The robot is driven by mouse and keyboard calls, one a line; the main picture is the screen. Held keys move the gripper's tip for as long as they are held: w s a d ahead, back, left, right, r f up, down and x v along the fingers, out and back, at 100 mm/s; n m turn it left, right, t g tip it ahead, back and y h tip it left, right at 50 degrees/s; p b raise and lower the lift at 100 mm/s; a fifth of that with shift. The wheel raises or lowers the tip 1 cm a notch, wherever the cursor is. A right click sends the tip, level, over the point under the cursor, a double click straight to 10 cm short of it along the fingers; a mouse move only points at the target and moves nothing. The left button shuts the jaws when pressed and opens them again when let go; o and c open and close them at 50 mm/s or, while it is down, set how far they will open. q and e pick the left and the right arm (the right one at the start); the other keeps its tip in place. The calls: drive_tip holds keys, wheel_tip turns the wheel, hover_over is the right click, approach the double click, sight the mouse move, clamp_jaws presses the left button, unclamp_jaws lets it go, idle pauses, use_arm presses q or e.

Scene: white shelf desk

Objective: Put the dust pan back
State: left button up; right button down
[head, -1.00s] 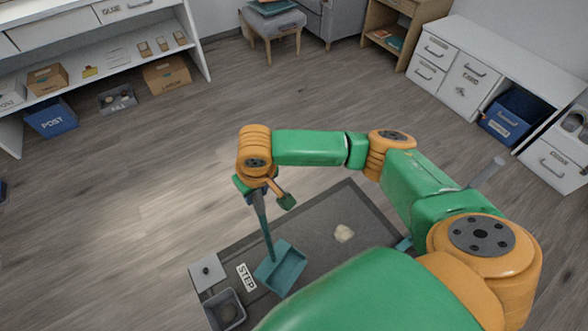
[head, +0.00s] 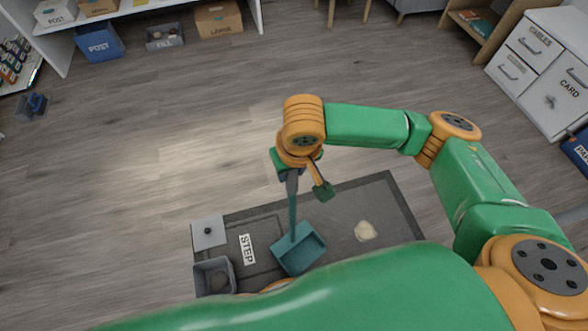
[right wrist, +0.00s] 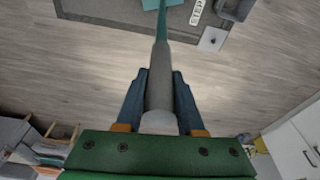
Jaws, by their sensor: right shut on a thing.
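The teal dust pan (head: 299,250) has a long upright handle and its tray is at or just above the dark grey mat (head: 395,205). My right gripper (head: 290,172) is shut on the upper end of the handle. In the right wrist view the grey grip of the dust pan (right wrist: 160,80) lies between the two dark fingers of my right gripper (right wrist: 160,98). A pale crumpled lump (head: 365,231) lies on the mat to the right of the pan. My left gripper is out of view.
A grey bin (head: 214,277) and a light square plate with a dark knob (head: 208,231) are at the mat's left edge, beside a STEP label (head: 247,249). The floor between is clear.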

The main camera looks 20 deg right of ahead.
drive_tip(key=shift+s+r, duration=0.1)
drive_tip(key=c, duration=0.5)
unclamp_jaws()
drive_tip(key=p+v, duration=0.4)
drive_tip(key=v, duration=0.8)
